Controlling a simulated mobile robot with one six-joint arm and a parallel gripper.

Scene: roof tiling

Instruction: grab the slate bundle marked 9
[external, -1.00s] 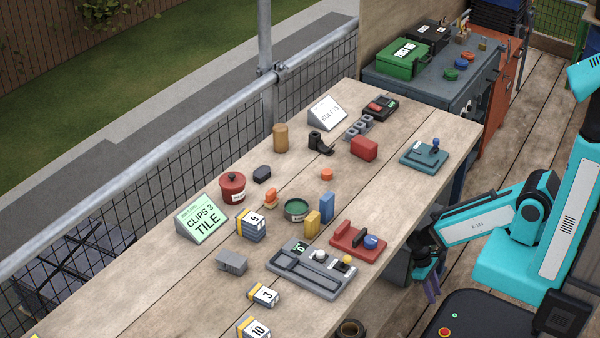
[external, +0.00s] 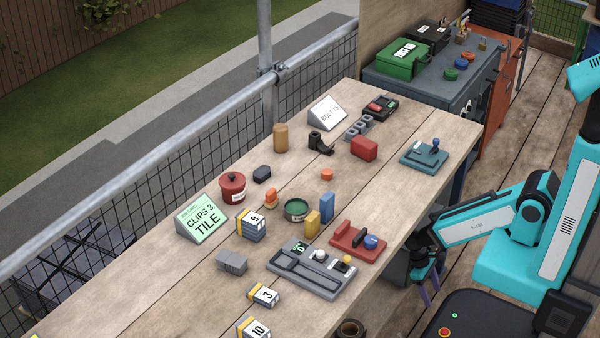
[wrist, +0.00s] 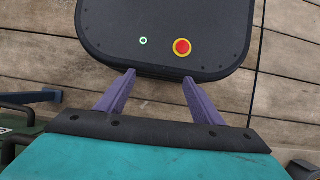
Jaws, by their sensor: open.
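The slate bundle marked 9 (external: 251,226) lies on the wooden bench in the external view, a grey stack with a white numbered label and a yellow band. It sits behind the grey tray fixture and right of the green sign. My gripper (external: 430,290) hangs beside the bench's right edge, below the bench top, well apart from the bundle. In the wrist view my gripper (wrist: 160,97) shows two purple fingers spread apart with nothing between them. The bundle is not in the wrist view.
Bundles marked 3 (external: 263,295) and 10 (external: 254,327) lie nearer the front. A red pot (external: 232,188), green dish (external: 296,209), yellow block (external: 312,224) and blue block (external: 327,207) stand around bundle 9. A grey fixture (external: 311,270) and red holder (external: 358,241) lie toward the bench's right edge.

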